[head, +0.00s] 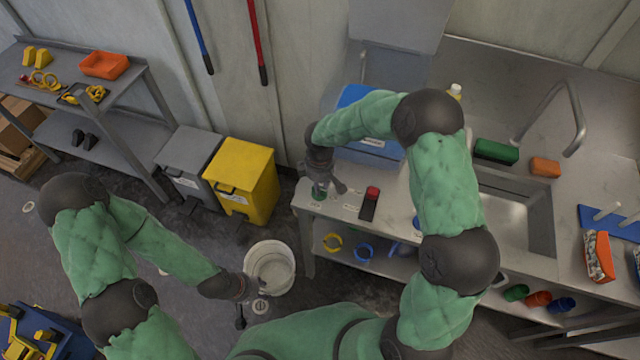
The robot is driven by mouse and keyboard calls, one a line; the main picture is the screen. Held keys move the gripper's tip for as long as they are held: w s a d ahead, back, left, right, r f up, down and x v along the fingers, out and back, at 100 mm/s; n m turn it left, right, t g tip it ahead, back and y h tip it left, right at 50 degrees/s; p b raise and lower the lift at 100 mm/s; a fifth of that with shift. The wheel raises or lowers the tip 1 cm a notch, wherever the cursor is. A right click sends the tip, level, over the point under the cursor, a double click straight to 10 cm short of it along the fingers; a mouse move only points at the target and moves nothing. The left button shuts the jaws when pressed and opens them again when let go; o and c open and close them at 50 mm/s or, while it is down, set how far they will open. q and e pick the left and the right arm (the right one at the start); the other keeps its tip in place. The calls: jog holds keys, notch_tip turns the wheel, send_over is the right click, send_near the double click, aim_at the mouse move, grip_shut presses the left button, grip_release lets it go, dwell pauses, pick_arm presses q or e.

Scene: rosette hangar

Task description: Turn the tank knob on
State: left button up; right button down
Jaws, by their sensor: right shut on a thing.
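My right gripper (326,188) points down at the left end of the steel worktop (340,215). I cannot tell which way this part is turned. A blue tank-like box (375,148) with a white label stands behind, partly hidden by my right arm. A red-topped black switch-like part (370,203) lies just right of the gripper, apart from it. My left gripper (241,316) hangs low beside the bucket, away from the worktop; its fingers are too unclear to read.
A white bucket (270,268) stands on the floor left of the worktop. Yellow (241,178) and grey (188,160) bins stand behind it. A sink (520,215) with a tap, a green block (496,151) and an orange block (545,167) are to the right.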

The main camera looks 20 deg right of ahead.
dwell(0.5)
jog(key=c, duration=1.1)
grip_release()
notch_tip(320, 180, up, 12)
